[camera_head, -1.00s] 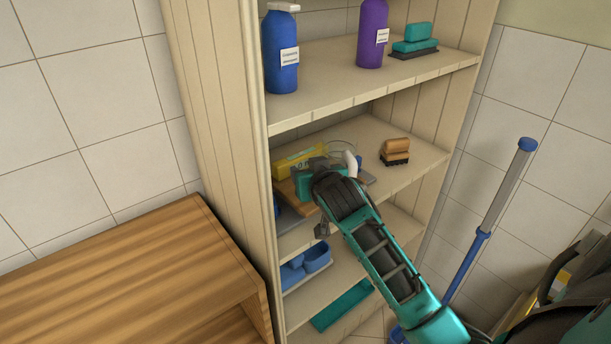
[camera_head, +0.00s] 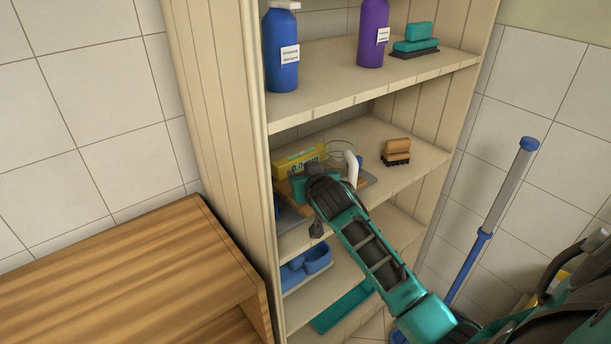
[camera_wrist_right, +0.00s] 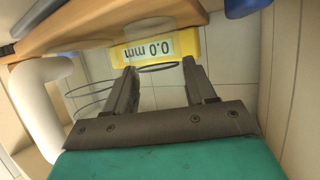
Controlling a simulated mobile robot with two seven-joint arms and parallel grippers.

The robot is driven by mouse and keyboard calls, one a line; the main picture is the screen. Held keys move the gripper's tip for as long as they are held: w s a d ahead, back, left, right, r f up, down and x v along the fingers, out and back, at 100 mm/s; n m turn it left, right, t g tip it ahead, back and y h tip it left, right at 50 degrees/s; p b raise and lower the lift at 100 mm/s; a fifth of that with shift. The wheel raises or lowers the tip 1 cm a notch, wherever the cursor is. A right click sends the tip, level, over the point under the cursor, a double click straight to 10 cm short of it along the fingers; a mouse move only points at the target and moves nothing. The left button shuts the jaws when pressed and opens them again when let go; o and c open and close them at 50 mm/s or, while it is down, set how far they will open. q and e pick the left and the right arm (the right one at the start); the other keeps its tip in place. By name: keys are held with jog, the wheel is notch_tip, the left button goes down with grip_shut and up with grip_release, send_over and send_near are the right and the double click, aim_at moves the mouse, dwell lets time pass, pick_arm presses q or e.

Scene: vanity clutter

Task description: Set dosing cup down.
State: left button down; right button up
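The dosing cup appears to be the clear vessel with a thin rim (camera_head: 341,147) and a thick white curved handle (camera_head: 352,168), on the middle shelf. In the right wrist view the white handle (camera_wrist_right: 38,105) is at the left, outside the fingers, and thin clear rings (camera_wrist_right: 88,92) show beside it. My right gripper (camera_head: 312,172) is just left of the handle in the head view. The cup's base is hidden in the head view. My left gripper is out of view.
A yellow box (camera_head: 298,160) stands behind my gripper. A brush (camera_head: 396,152) is to the right on the middle shelf (camera_head: 425,160). A blue bottle (camera_head: 281,50) and a purple bottle (camera_head: 372,35) stand on the shelf above. Blue containers (camera_head: 312,260) sit below.

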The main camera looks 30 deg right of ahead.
jog(key=o, duration=0.4)
jog(key=shift+r, duration=0.1)
jog(key=shift+s+r, duration=0.1)
jog(key=p+v, duration=0.1)
jog(key=v, duration=1)
jog(key=shift+s+a+r, duration=0.15)
jog(key=shift+s+r, duration=0.05)
jog(key=shift+s, duration=0.15)
